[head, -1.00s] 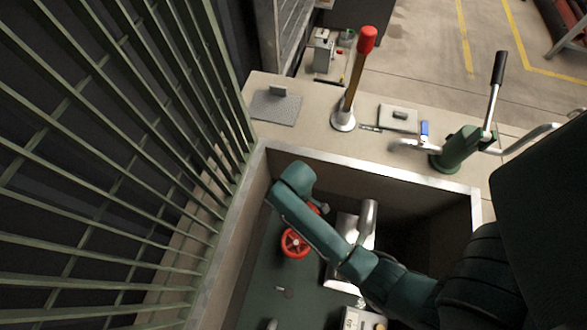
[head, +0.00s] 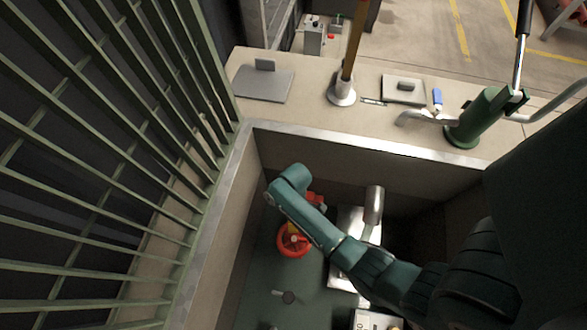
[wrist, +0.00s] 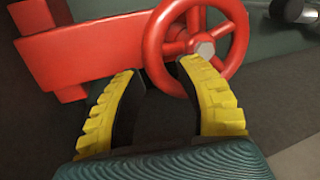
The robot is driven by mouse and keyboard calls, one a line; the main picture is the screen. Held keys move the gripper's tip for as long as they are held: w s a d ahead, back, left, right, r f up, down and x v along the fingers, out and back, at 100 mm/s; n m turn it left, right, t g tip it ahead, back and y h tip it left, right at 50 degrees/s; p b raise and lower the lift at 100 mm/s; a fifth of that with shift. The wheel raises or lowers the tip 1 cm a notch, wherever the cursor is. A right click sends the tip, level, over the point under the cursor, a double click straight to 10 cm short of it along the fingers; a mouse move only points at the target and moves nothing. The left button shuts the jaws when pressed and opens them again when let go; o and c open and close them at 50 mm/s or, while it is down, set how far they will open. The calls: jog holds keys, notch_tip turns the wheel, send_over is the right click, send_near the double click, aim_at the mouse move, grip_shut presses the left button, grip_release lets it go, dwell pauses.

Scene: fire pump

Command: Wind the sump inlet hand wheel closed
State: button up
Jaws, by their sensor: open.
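The red spoked hand wheel (head: 283,246) is low in the pit, partly hidden by my arm. In the wrist view the wheel (wrist: 151,55) fills the upper middle, with a grey hub and a red bar behind it to the left. My gripper (wrist: 158,70) is open, its yellow-and-black fingers pointing at the wheel. The left finger is outside the rim and the right fingertip overlaps the wheel's inside, so the near left rim appears between them. I cannot tell whether they touch. In the head view, yellow finger parts show over the wheel.
Pit walls (head: 375,145) surround my arm, with a metal grating (head: 110,150) on the left. A silver cylinder (head: 374,205) stands right of the wheel. A lever (head: 352,50) and a green hand pump (head: 480,118) stand on the ledge above.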

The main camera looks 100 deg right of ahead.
jog(key=shift+x, duration=0.9)
jog(key=shift+s, duration=0.1)
grip_shut()
